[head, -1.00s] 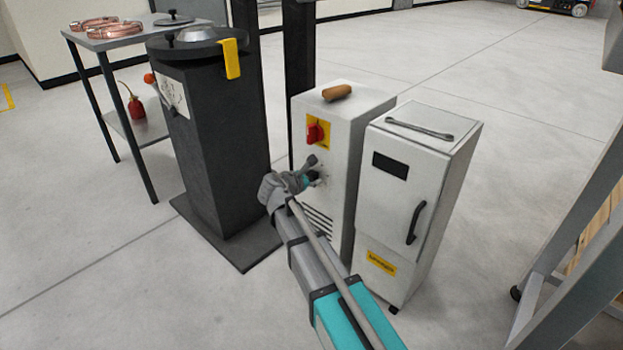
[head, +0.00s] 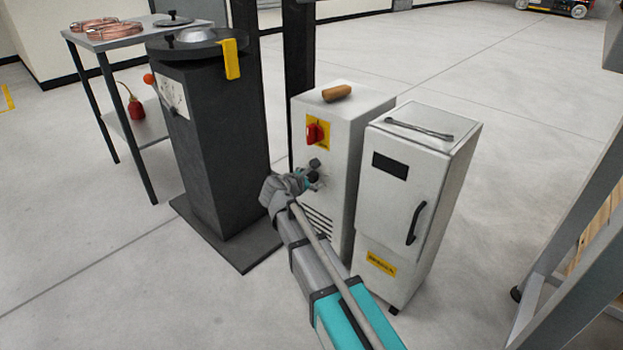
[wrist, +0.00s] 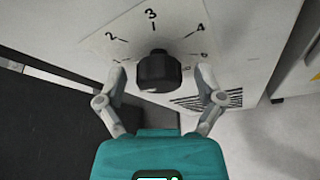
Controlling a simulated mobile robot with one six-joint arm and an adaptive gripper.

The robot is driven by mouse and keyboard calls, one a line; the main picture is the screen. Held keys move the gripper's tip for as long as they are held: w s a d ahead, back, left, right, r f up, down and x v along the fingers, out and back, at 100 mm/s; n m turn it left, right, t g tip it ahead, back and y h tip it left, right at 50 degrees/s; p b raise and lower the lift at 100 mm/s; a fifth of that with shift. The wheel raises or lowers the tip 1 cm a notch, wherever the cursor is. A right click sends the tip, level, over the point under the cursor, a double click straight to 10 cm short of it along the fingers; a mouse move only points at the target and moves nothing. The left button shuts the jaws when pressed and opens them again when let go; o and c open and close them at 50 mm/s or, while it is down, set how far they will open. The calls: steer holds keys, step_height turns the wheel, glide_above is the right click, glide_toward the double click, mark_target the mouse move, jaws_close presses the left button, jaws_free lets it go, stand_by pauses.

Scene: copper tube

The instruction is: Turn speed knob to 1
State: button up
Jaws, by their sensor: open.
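The speed knob (wrist: 158,72) is black and sits on a white dial plate (wrist: 120,35) with the marks 2, 3 and 4 readable; a further mark at the right is cut by my finger. Which mark the knob points at I cannot tell. My gripper (wrist: 160,82) is open, with one finger on each side of the knob and a gap showing at both sides. In the head view my gripper (head: 308,176) is at the front of the white control cabinet (head: 338,125), and the knob is largely hidden behind it.
A red switch (head: 316,133) on a yellow plate is above my gripper. A brown handle-like object (head: 337,92) lies on the cabinet top. A second white cabinet (head: 408,210) stands close at the right, a dark pedestal (head: 222,150) at the left.

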steer(key=shift+n, duration=0.3)
